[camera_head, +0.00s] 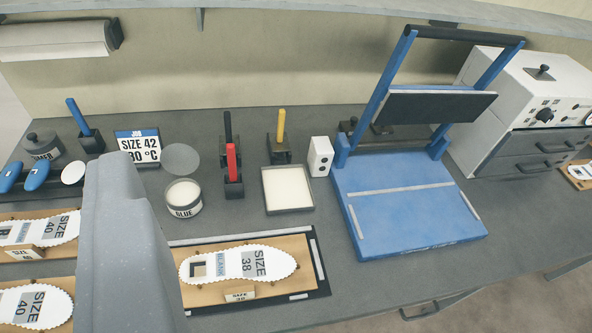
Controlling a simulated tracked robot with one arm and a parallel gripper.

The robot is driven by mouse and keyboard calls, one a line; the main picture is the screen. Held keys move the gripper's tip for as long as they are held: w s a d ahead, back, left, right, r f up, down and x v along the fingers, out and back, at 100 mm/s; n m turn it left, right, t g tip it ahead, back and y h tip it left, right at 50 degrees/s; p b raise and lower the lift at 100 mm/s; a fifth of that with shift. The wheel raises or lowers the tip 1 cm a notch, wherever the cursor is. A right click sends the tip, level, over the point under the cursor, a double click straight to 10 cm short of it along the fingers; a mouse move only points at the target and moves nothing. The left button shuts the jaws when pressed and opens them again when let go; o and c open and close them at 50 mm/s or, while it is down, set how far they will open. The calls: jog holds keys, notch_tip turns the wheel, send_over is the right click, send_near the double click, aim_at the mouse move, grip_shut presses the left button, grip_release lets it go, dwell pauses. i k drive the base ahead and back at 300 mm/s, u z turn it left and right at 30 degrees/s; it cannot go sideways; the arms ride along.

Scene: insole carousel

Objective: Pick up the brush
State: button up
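No bristles show clearly, so I cannot tell which upright tool is the brush. A yellow handle (281,124) stands in a dark holder behind a shallow pale tray. A red handle (232,160) and a black handle (227,127) stand in dark holders, one in front of the other, left of it. A blue handle (77,114) stands in a dark holder at the far left. An open glue pot (184,211) with white contents sits in front of a grey disc. A grey part, probably of my arm, covers the lower left. No fingertips of my gripper show.
A blue press (405,215) with its hinged frame raised stands right of centre. A white box (320,157) stands beside the tray (290,212). A size 38 insole (237,264) lies on a board in front. A white machine with drawers (530,150) stands at right.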

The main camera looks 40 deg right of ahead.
aim_at(231, 150)
jog(key=z, duration=0.65)
jog(key=i, duration=1)
jog(key=u, duration=0.05)
